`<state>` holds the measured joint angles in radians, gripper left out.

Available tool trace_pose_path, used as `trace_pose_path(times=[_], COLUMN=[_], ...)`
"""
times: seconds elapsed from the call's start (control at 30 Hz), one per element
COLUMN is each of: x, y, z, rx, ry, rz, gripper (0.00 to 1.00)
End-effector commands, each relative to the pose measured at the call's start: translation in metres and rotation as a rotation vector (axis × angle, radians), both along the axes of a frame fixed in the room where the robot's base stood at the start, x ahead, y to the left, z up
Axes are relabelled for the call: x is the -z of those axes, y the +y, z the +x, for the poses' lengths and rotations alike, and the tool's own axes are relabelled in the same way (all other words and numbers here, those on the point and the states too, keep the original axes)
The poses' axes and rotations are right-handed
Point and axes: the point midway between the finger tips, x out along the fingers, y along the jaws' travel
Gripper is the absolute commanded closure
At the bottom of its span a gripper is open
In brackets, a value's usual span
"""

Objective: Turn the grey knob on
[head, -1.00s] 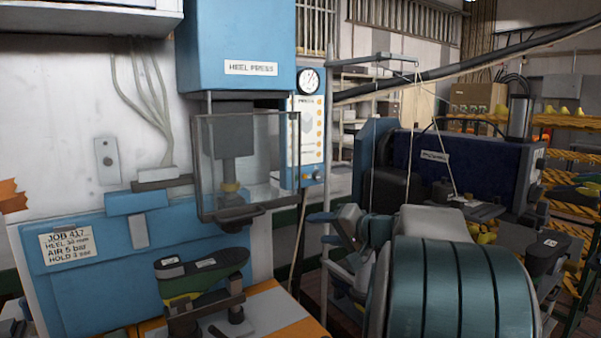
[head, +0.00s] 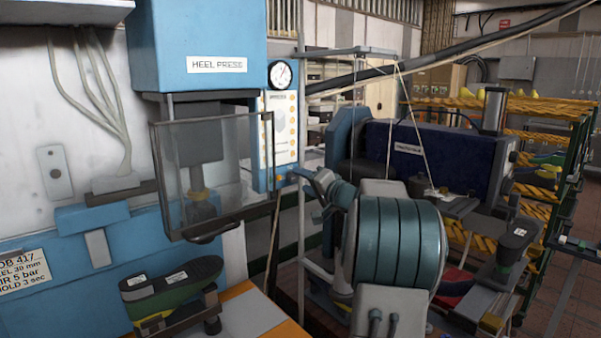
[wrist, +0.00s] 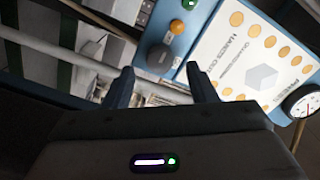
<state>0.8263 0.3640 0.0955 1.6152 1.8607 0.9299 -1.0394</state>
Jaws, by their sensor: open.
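The grey knob (wrist: 160,58) is round and dark, on the blue-edged control panel (wrist: 250,62) in the wrist view. An orange button (wrist: 176,26) and a green light (wrist: 190,4) sit in line with it. My gripper (wrist: 160,67) is open and empty. Its two fingers point at the panel, and the knob shows between the fingertips; I cannot tell the remaining distance. In the head view the panel (head: 278,135) hangs right of the heel press, and my arm reaches to its lower end. The knob cannot be made out there.
The heel press (head: 205,45) with its clear guard (head: 225,165) stands left of the panel. A pressure gauge (head: 281,74) sits above it. A dark blue machine (head: 435,158) stands to the right.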

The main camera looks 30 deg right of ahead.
Motion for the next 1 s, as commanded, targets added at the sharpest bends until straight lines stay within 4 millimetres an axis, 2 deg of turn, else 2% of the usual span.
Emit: trace_pose_path(times=[0.03, 0.2, 0.57, 0.73, 0.8, 0.83, 1.0], x=[-0.003, -0.001, 0.000, 0.000, 0.000, 0.001, 0.001], y=[0.001, 0.003, 0.004, 0.004, 0.004, -0.003, 0.001], z=[0.008, 0.025, 0.030, 0.030, 0.030, 0.030, 0.029], rx=[-0.001, 0.000, 0.001, 0.000, 0.000, 0.002, 0.004], ry=[0.000, 0.000, 0.000, 0.000, 0.000, -0.001, 0.002], rz=[0.001, 0.001, 0.000, 0.000, 0.000, 0.000, 0.012], gripper=[0.48, 0.48, 0.48, 0.93, 0.93, 0.93, 0.93])
